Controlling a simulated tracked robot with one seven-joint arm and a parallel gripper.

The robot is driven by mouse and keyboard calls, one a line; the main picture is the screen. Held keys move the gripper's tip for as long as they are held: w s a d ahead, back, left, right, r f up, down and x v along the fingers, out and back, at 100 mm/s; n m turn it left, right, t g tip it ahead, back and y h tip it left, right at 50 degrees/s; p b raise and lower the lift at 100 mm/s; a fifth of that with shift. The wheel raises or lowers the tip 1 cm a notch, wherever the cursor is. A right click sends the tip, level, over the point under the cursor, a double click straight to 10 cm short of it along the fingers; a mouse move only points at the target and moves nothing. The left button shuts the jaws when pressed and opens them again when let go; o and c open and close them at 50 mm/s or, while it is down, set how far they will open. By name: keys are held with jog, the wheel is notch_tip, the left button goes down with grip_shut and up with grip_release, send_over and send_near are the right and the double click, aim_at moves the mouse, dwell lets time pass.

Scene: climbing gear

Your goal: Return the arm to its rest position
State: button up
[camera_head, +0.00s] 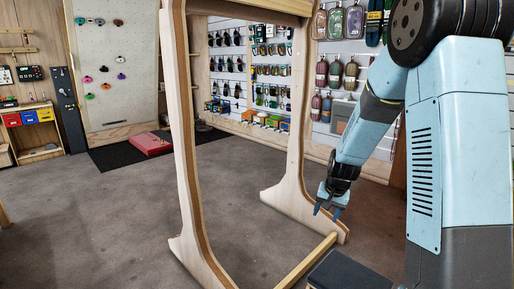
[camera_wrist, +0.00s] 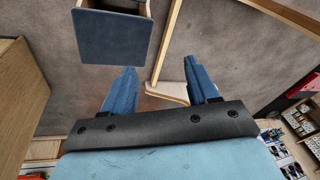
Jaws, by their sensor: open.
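My arm hangs down at the right of the head view, with its blue links bent at the elbow. My gripper (camera_head: 328,212) points down beside the right foot of a wooden frame. In the wrist view my gripper (camera_wrist: 157,78) has its two blue fingers spread apart, with nothing between them but the floor and part of the wooden frame beyond. I cannot tell from the head view how far the fingers are from the frame's foot.
The tall wooden frame (camera_head: 183,150) stands close in front, with a low crossbar (camera_head: 305,262). A dark-topped box (camera_head: 348,272) is near my base; a dark square top also shows in the wrist view (camera_wrist: 113,37). Open floor (camera_head: 90,215) lies left. Gear racks and a climbing panel line the back.

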jog(key=s+r+n+t, duration=0.2)
jog(key=s+r, duration=1.1)
jog(key=r, duration=0.5)
jog(key=s+r+n, duration=0.1)
jog(key=s+r, duration=0.2)
jog(key=s, duration=0.5)
jog(key=s+r+n+h, duration=0.1)
jog(key=s+r, duration=0.2)
jog(key=s, duration=0.6)
jog(key=shift+r+t, duration=0.3)
jog(key=shift+t, duration=0.1)
